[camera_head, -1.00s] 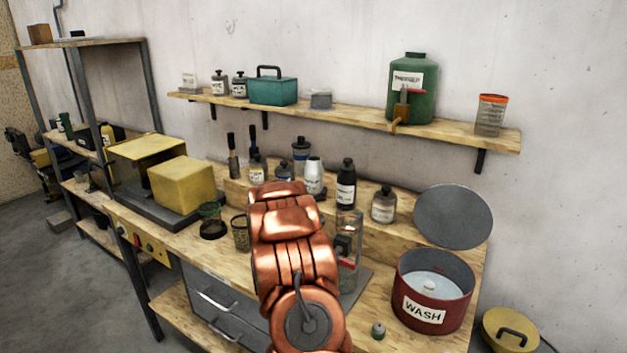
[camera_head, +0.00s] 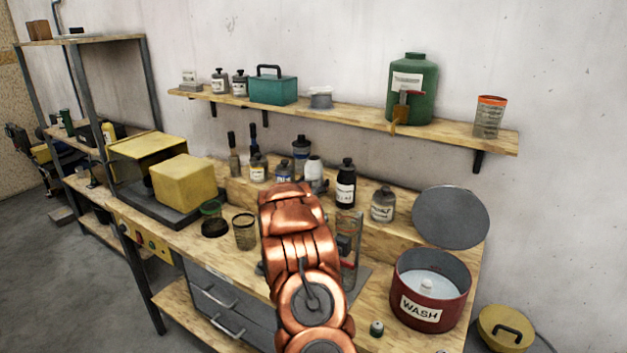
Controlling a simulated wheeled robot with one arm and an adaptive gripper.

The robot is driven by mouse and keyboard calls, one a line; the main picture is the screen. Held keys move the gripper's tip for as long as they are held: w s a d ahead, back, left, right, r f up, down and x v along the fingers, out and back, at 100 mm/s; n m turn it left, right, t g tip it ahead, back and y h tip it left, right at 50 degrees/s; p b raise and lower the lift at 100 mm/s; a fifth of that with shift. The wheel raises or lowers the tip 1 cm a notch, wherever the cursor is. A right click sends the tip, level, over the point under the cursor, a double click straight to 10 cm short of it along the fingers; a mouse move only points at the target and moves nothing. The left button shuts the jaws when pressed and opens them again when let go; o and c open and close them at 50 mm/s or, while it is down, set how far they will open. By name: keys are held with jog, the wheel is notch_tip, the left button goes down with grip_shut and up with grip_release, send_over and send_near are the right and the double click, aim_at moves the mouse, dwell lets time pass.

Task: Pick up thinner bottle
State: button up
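Several small bottles stand on the raised back ledge of the bench. My copper arm reaches up over the bench towards the bottles. My gripper is hidden behind it, except perhaps a small grey shape beside the pale bottle.
A red WASH pot (camera_head: 431,291) stands at the bench's right, with a round grey disc (camera_head: 451,217) behind it. Mesh cups (camera_head: 244,232) and a yellow box (camera_head: 183,182) are to the left. A clear-walled stand (camera_head: 348,250) is just right of my arm.

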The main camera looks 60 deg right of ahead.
jog(key=c, duration=1.2)
jog(key=shift+c, duration=0.4)
jog(key=shift+r, duration=0.15)
